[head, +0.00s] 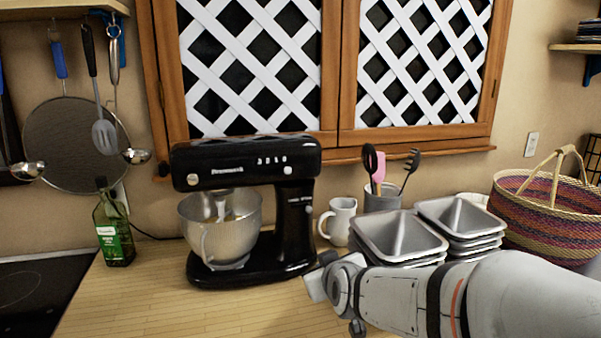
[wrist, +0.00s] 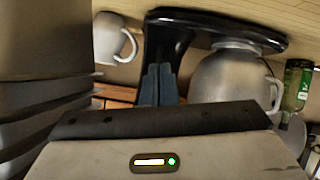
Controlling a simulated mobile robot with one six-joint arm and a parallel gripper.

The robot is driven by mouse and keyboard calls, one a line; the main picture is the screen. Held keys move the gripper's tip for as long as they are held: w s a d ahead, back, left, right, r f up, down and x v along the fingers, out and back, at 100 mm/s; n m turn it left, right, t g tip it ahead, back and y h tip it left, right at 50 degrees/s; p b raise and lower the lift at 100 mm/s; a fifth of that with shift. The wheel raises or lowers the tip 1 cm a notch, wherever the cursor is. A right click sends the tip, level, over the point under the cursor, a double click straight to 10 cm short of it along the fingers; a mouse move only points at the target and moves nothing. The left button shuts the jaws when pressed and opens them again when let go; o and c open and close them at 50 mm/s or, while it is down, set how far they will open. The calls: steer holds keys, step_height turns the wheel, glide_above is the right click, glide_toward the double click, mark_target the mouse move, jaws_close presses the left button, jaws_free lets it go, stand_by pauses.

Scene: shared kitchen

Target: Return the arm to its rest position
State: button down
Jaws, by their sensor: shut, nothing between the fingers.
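My arm reaches in from the right in the head view, over the wooden counter (head: 110,305). My gripper (head: 326,259) is beside the right end of the black stand mixer's base (head: 255,262) and in front of the metal pans. In the wrist view my gripper's dark blue fingers (wrist: 158,84) are together with nothing between them. The mixer (wrist: 170,35) is just beyond them there, with its steel bowl (wrist: 222,78) to their right. The head view does not clearly show whether the gripper touches the mixer.
Stacked metal pans (head: 400,232) stand close by the arm, and also fill the wrist view's left side (wrist: 45,100). A white jug (head: 340,220), utensil crock (head: 382,200) and woven basket (head: 545,215) stand behind. A green bottle (head: 113,235) is left. The front-left counter is clear.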

steer(key=s+d+f+m+g, duration=0.1)
steer(key=s+d+g, duration=0.2)
steer(key=s, duration=0.4)
steer(key=s+d+f+m+g+h+p, duration=0.1)
steer(key=s+d+m+g, duration=0.1)
steer(key=s, duration=0.5)
steer(key=s+d+f+m+g+h, duration=0.1)
steer(key=s+d+f+m+g, duration=0.1)
steer(key=s+d+g, duration=0.2)
steer(key=s+d, duration=0.1)
steer(key=s, duration=0.1)
steer(key=shift+s+p, duration=0.3)
steer(key=shift+s, duration=0.1)
